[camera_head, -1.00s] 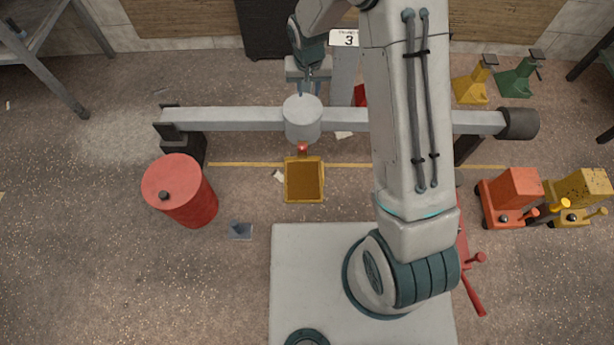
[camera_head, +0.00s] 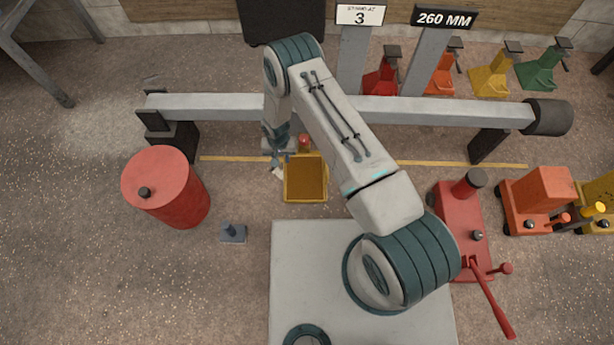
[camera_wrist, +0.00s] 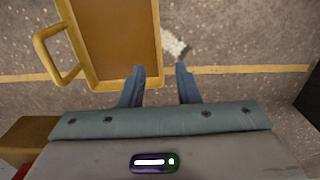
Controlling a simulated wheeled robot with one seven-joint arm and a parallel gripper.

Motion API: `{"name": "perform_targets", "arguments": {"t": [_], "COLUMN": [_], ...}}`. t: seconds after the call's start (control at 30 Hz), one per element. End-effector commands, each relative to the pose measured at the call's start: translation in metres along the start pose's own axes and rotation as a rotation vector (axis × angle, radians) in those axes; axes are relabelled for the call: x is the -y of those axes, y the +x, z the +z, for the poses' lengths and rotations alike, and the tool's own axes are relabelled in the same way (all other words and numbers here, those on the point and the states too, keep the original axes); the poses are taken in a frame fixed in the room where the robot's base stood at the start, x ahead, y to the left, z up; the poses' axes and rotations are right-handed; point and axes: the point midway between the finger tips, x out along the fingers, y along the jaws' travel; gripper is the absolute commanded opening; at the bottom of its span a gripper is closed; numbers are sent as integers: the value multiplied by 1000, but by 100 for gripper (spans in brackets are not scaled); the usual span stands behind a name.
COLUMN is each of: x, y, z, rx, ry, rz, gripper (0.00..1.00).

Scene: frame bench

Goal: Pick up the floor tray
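The floor tray is a yellow-rimmed, brown-bottomed tray (camera_head: 306,182) lying on the floor under the beam, empty. In the wrist view the tray (camera_wrist: 115,35) fills the upper left, with a yellow loop handle (camera_wrist: 60,58) on its left side. My gripper (camera_head: 279,154) is low at the tray's far left corner in the head view, partly hidden by my own arm. In the wrist view my gripper (camera_wrist: 160,72) has its fingers apart, with the tray's right rim lined up between them. I cannot tell whether the fingers reach down around the rim.
A grey beam (camera_head: 210,107) spans above the floor behind the tray. A red drum (camera_head: 165,190) stands left, with a small grey block (camera_head: 232,233) near it. A red floor jack (camera_head: 462,225) and an orange machine (camera_head: 538,200) stand right.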

Motion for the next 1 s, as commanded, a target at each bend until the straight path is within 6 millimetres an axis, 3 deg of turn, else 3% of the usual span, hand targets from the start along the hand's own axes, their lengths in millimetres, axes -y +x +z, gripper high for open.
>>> {"name": "perform_targets", "arguments": {"t": [0.3, 0.67, 1.0], "x": [-2, 0, 1], "y": [64, 90, 134], "z": [0, 2, 3], "rx": [2, 1, 0], "ry": [3, -1, -1], "rz": [0, 0, 0], "gripper": [29, 29, 29]}}
